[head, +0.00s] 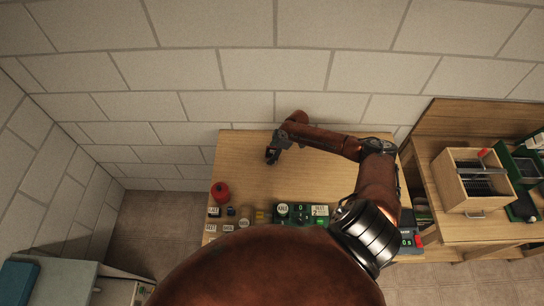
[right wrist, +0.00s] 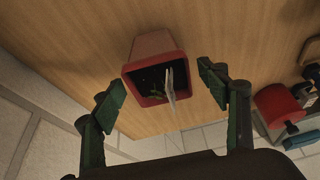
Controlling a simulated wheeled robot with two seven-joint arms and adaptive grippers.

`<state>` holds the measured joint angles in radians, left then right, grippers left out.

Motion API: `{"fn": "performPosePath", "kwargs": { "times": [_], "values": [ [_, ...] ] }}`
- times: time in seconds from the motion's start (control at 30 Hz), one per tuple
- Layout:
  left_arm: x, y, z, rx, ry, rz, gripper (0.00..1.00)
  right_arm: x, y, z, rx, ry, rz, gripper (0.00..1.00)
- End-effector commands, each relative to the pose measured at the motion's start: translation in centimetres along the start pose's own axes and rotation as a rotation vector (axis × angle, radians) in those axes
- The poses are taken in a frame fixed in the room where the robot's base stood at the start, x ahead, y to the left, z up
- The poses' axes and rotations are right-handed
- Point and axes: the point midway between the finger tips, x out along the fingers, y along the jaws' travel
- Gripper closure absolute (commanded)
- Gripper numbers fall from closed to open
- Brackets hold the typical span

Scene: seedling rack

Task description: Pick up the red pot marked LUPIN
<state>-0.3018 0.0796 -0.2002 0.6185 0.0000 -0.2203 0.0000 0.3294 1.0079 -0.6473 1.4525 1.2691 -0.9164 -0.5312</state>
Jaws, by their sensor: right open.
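In the right wrist view a red pot (right wrist: 151,51) with a square rim stands on the wooden table. Dark soil, a small green seedling and a thin pale label show inside it. No lettering is readable, so I cannot tell whether it says LUPIN. My right gripper (right wrist: 163,91) is open, one green finger on each side of the pot's rim in the picture, with gaps and no visible contact. In the head view my right gripper (head: 271,157) is over the back left part of the table, and I cannot make out the pot there. My left gripper is not in view.
A red spool (head: 220,192) stands at the table's left edge; it also shows in the right wrist view (right wrist: 277,105). Several small labelled items line the front edge. A wooden box (head: 459,194) stands on the right-hand bench. The table's middle is clear.

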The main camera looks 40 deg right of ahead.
Motion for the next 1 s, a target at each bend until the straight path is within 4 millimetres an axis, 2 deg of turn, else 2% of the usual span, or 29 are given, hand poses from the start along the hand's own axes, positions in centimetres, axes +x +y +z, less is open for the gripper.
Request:
{"fn": "performPosePath", "kwargs": {
  "times": [0.13, 0.83, 1.0],
  "values": [
    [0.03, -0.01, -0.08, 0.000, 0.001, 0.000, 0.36, -0.01, 0.01, -0.01, -0.001, 0.000, 0.000, 0.32],
    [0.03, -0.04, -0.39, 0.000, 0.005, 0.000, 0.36, -0.04, 0.02, -0.03, -0.001, 0.001, 0.001, 0.80],
    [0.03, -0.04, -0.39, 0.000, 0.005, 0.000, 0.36, -0.07, 0.05, -0.07, -0.001, 0.001, 0.001, 0.81]
  ]
}}
